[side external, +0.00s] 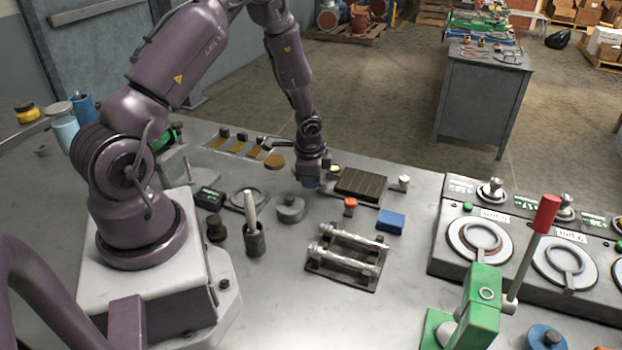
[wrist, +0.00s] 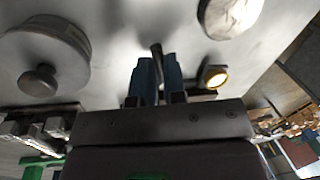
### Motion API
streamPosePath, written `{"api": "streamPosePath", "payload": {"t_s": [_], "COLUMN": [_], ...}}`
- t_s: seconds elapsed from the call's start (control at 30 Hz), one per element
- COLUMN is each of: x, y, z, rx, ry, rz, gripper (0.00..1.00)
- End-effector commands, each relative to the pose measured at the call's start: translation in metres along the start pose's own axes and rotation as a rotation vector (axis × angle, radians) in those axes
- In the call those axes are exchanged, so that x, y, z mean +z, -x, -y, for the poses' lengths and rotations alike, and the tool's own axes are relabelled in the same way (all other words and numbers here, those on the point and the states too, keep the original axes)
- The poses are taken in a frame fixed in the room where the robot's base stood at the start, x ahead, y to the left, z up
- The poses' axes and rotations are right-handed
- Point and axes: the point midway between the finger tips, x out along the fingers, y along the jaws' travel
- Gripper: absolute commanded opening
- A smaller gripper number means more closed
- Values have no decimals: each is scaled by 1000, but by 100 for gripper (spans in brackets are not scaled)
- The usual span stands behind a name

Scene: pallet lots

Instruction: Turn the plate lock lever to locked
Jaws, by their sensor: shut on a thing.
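My gripper (side external: 311,182) is low over the bench, left of a dark ribbed plate (side external: 362,184). In the wrist view, its two blue fingers (wrist: 158,80) are shut on a short dark bar, which I take for the plate lock lever (wrist: 157,49). The bar's tip shows just beyond the fingers; its base and pivot are hidden. In the side view the gripper hides the lever. No lock marking is readable, so I cannot tell the lever's setting.
A grey round knobbed piece (side external: 290,208) stands close in front of my gripper; it also shows in the wrist view (wrist: 45,60). A rod rack (side external: 345,257), orange-topped block (side external: 350,205) and blue block (side external: 391,221) are nearby. A red-handled green press (side external: 482,305) stands at front right.

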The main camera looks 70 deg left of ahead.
Motion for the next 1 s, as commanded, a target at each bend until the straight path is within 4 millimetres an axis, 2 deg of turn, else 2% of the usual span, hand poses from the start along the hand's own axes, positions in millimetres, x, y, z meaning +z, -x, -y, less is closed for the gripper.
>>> {"api": "streamPosePath", "payload": {"t_s": [0.23,0.67,0.7,0.8,1.0], "x": [2,2,2,2,1], "y": [0,0,0,0,0], "z": [2,2,2,2,2], "rx": [2,2,2,2,1], "ry": [-60,-69,-69,-69,-68], "rz": [-6,-7,-7,-8,-10], "gripper": [0,0,14,37,37]}}
